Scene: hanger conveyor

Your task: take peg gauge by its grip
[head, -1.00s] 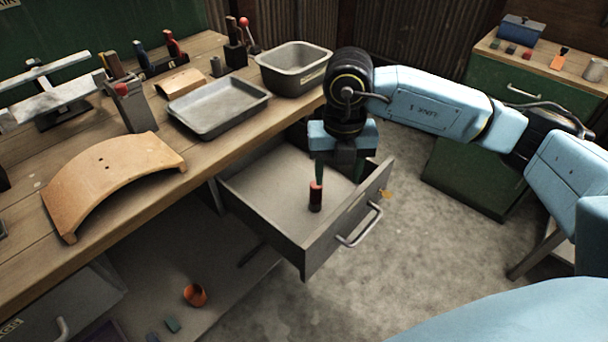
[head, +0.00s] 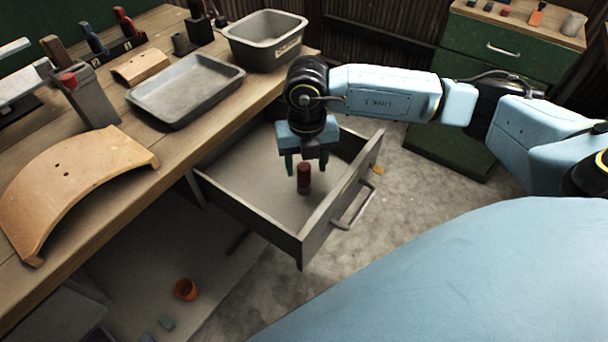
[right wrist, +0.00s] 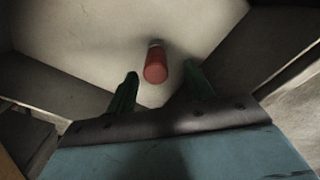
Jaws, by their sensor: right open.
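The peg gauge (head: 304,178) is a short upright cylinder with a red grip on top, standing in the open grey drawer (head: 262,215). In the right wrist view the red grip (right wrist: 155,68) shows just beyond the fingertips, near the line between them. My right gripper (head: 305,172) is open, pointing down into the drawer over the gauge. Whether the fingertips are level with the grip I cannot tell. My left gripper is not in view.
A shallow grey tray (head: 150,112), a deeper grey bin (head: 232,48) and a curved wooden piece (head: 75,180) sit on the bench.

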